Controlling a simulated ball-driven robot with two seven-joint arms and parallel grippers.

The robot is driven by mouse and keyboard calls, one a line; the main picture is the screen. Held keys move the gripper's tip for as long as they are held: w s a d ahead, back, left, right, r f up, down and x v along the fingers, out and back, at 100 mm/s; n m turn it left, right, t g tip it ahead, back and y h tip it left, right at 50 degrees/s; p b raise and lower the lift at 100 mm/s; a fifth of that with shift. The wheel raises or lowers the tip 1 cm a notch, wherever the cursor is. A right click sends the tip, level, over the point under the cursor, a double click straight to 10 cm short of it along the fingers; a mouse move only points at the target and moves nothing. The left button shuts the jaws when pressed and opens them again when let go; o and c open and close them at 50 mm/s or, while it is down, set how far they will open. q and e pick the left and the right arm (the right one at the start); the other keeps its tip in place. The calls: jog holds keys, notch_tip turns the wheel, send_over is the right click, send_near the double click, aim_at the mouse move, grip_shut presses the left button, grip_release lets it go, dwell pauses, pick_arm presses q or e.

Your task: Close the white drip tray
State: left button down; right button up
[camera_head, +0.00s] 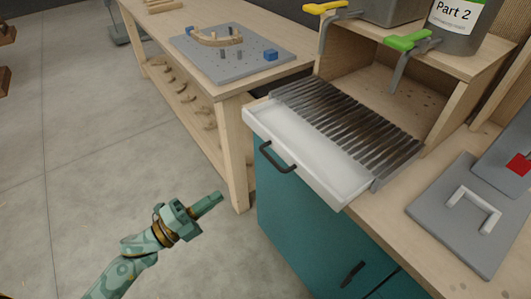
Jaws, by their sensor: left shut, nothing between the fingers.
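The white drip tray (313,148) is pulled out at the front of the wooden counter, below a dark ribbed grate (345,118). Its pale inside shows, and a dark bar handle (275,158) is on its front face. My left gripper (208,204) is shut and empty. It is in front of the tray, to the lower left of the handle and apart from it, over the floor. My right gripper is not in view.
A teal cabinet (300,220) stands under the tray. A wooden table (232,98) with a grey board (215,65) stands behind. Grey containers with yellow (325,8) and green (408,42) levers sit above the grate. Grey panels (450,225) lie at right.

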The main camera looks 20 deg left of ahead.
pick_arm(q)
send_near(283, 156)
jog(key=shift+w+d+r+m, duration=0.15)
jog(key=shift+w+d+r, duration=0.25)
jog(key=shift+w, duration=0.15)
jog(key=shift+w+d+r+m, duration=0.15)
jog(key=shift+w+d+r, duration=0.2)
jog(key=shift+w, duration=0.2)
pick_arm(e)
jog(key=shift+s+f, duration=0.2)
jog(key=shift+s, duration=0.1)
pick_arm(q)
jog(key=shift+w, duration=0.1)
